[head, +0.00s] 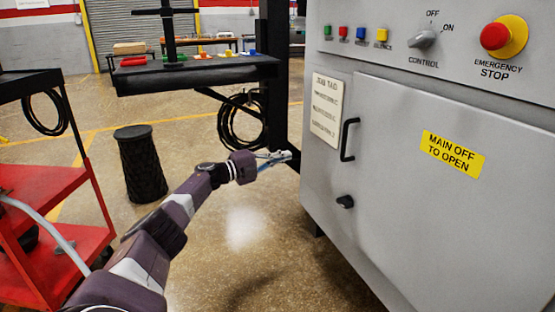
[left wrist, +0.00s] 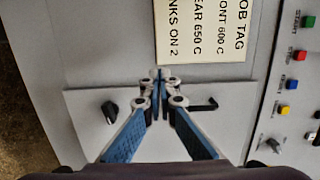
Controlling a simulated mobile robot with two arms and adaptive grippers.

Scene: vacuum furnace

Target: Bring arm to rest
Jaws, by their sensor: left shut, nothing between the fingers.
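My left arm reaches in from the lower left of the head view. Its gripper (head: 286,156) is shut and empty, just left of the grey furnace cabinet (head: 395,100). In the left wrist view the shut fingertips (left wrist: 159,76) point at the cabinet front, near the lower edge of the job tag (left wrist: 200,30). The black door handle (head: 348,139) and a black knob (head: 345,202) are on the cabinet, apart from the gripper in the head view. My right gripper is in neither view.
A control knob (head: 422,39) and red emergency stop (head: 495,36) are on the cabinet's upper panel. A red cart (head: 60,185) stands at left, a black bin (head: 141,165) behind my arm, and a dark shelf (head: 195,76) at the back.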

